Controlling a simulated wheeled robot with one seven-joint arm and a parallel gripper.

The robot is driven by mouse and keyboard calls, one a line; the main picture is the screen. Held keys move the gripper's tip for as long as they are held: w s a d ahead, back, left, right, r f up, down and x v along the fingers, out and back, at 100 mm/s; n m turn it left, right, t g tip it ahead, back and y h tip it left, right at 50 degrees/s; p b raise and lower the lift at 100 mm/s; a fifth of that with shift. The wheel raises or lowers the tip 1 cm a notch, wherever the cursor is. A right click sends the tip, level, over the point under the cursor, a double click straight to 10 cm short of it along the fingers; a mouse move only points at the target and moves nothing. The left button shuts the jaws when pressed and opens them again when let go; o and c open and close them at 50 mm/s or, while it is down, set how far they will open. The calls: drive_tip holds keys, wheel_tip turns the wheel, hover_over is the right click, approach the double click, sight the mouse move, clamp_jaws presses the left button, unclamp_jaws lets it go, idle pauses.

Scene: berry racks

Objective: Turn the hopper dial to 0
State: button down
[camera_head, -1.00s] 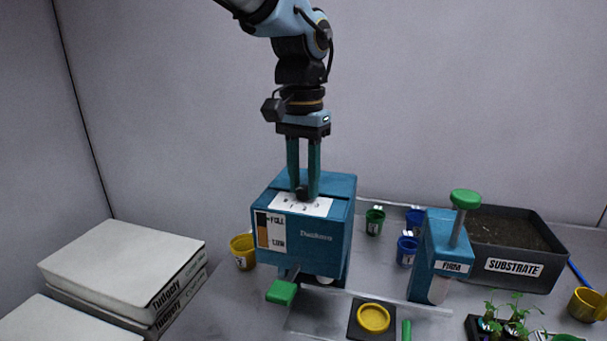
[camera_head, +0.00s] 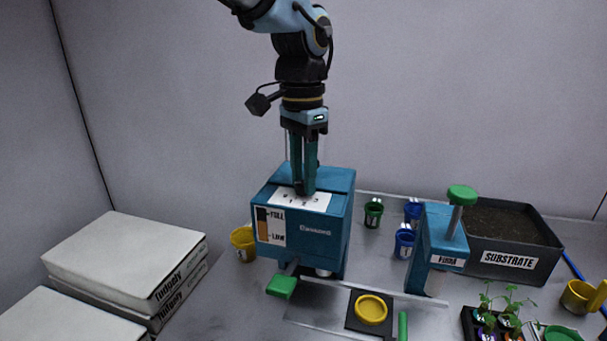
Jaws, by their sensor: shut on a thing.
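The hopper (camera_head: 330,232) is a blue box standing on the metal bench, with a "FULL/LOW" gauge (camera_head: 270,226) on its front. A white scale plate (camera_head: 317,202) with numbers lies on its top. My gripper (camera_head: 304,192) points straight down at this plate, its fingers shut on the small dark dial (camera_head: 300,188). The fingers hide most of the dial, so I cannot tell which number it points to. A green lever (camera_head: 281,287) sticks out at the lower front of the hopper.
Right of the hopper stand a blue press (camera_head: 440,240) marked "FIRM" with a green knob and a black substrate bin (camera_head: 508,259). A yellow dish (camera_head: 371,310) lies in front. Several small cups stand around, one yellow (camera_head: 243,243). White stacked bags (camera_head: 125,260) lie at left.

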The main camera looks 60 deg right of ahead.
drive_tip(key=c, duration=0.6)
unclamp_jaws()
drive_tip(key=shift+r, duration=0.1)
wheel_tip(320, 180, up, 11)
drive_tip(key=b, duration=0.2)
drive_tip(key=shift+f+b, duration=0.2)
drive_tip(key=shift+b, duration=0.1)
drive_tip(key=shift+w, duration=0.1)
